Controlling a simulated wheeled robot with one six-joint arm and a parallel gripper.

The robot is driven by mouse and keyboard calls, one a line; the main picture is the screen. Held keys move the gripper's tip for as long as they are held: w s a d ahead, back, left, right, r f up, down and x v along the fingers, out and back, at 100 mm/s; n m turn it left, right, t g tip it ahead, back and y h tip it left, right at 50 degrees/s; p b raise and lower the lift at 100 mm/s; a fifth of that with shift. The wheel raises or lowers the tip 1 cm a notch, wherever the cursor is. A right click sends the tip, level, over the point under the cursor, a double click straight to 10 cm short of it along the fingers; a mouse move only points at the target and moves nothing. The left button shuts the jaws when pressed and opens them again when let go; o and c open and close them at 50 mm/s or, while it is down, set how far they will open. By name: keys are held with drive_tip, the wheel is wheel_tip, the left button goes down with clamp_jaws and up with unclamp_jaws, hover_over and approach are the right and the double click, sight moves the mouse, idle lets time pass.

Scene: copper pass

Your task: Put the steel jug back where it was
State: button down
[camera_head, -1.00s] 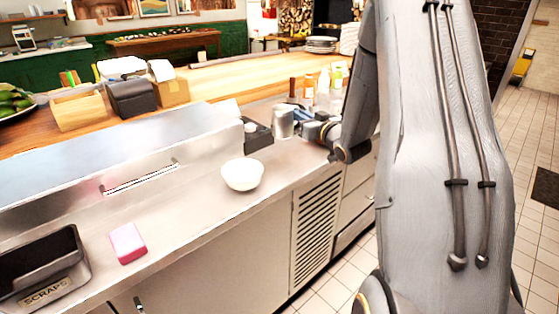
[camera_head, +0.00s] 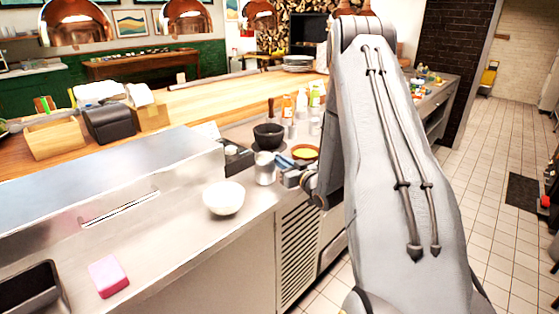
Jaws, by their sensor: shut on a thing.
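The steel jug (camera_head: 265,168) is a small shiny metal vessel, upright over the steel counter, behind and to the right of the white bowl. My gripper (camera_head: 280,168) reaches it from the right and is shut on it. The fingertips are small and partly hidden by the jug and my wrist. I cannot tell whether the jug's base touches the counter.
A black mortar with a pestle (camera_head: 268,136) stands just behind the jug, with an orange dish (camera_head: 305,152) to the right. The white bowl (camera_head: 223,197) and pink sponge (camera_head: 108,276) are nearer. Bottles (camera_head: 302,103) stand behind. Clear counter surrounds the bowl.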

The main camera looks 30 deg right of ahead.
drive_tip(key=shift+f, duration=0.2)
drive_tip(key=shift+f, duration=0.1)
drive_tip(key=shift+f, duration=0.1)
drive_tip(key=c, duration=1.9)
unclamp_jaws()
drive_tip(key=shift+o, duration=0.2)
drive_tip(key=shift+r, duration=0.25)
drive_tip(key=s+d+b, duration=0.1)
drive_tip(key=s+b, duration=0.2)
drive_tip(key=s, duration=0.9)
drive_tip(key=shift+d, duration=0.25)
